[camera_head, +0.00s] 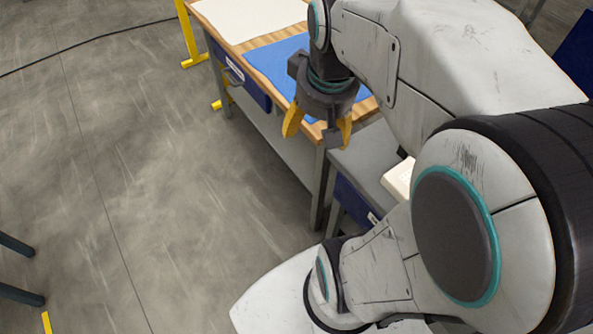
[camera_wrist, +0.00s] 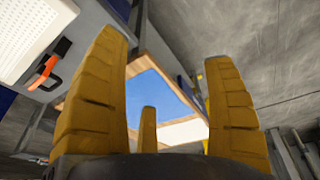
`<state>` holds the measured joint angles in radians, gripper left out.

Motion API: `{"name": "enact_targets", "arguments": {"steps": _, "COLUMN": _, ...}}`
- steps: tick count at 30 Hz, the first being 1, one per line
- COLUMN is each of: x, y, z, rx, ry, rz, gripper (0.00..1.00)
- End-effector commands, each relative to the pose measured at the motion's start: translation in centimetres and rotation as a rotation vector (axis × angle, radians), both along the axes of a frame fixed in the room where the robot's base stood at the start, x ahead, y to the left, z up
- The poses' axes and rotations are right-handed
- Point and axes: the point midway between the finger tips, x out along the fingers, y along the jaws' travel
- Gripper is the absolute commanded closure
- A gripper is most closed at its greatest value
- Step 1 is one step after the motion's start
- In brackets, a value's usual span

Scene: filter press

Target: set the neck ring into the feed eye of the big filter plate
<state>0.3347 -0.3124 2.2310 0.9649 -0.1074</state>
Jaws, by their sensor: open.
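My gripper (camera_head: 318,126) is open and empty in the head view, hanging near the front corner of a wooden-topped bench. Its yellow fingers (camera_wrist: 165,100) stand wide apart in the wrist view, with nothing between them. I cannot make out a neck ring or its feed eye in either view. A white perforated plate (camera_wrist: 32,35) lies on a grey surface at the upper left of the wrist view; I cannot tell if it is the big filter plate. A pale edge, perhaps the same plate, shows behind my arm in the head view (camera_head: 398,178).
The wooden bench (camera_head: 268,40) carries a blue mat (camera_head: 282,66) and a white sheet (camera_head: 245,17). A grey bench (camera_head: 362,158) adjoins its near end. A black-and-orange handled item (camera_wrist: 47,70) lies beside the perforated plate. The floor to the left is open, with a cable (camera_head: 90,40) across it.

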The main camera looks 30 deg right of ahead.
Motion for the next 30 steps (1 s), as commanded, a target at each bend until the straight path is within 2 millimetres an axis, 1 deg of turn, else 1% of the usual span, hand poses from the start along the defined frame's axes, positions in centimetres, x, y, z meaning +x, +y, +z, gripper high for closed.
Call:
{"name": "enact_targets", "arguments": {"steps": 1, "x": -0.9, "y": 2.0, "z": -0.3, "rx": 0.000, "ry": -0.014, "rz": 0.052, "gripper": 0.24}}
{"name": "enact_targets", "arguments": {"steps": 3, "x": -2.1, "y": 3.9, "z": -0.8, "rx": 0.003, "ry": -0.030, "rz": 0.102, "gripper": 0.24}}
{"name": "enact_targets", "arguments": {"steps": 6, "x": -3.6, "y": 5.9, "z": -1.5, "rx": 0.008, "ry": -0.047, "rz": 0.158, "gripper": 0.24}}
{"name": "enact_targets", "arguments": {"steps": 9, "x": -4.7, "y": 7.1, "z": -2.1, "rx": 0.013, "ry": -0.059, "rz": 0.197, "gripper": 0.24}}
{"name": "enact_targets", "arguments": {"steps": 15, "x": -5.7, "y": 8.1, "z": -2.7, "rx": 0.018, "ry": -0.069, "rz": 0.232, "gripper": 0.24}}
{"name": "enact_targets", "arguments": {"steps": 30, "x": -5.8, "y": 8.1, "z": -2.7, "rx": 0.018, "ry": -0.068, "rz": 0.233, "gripper": 0.24}}
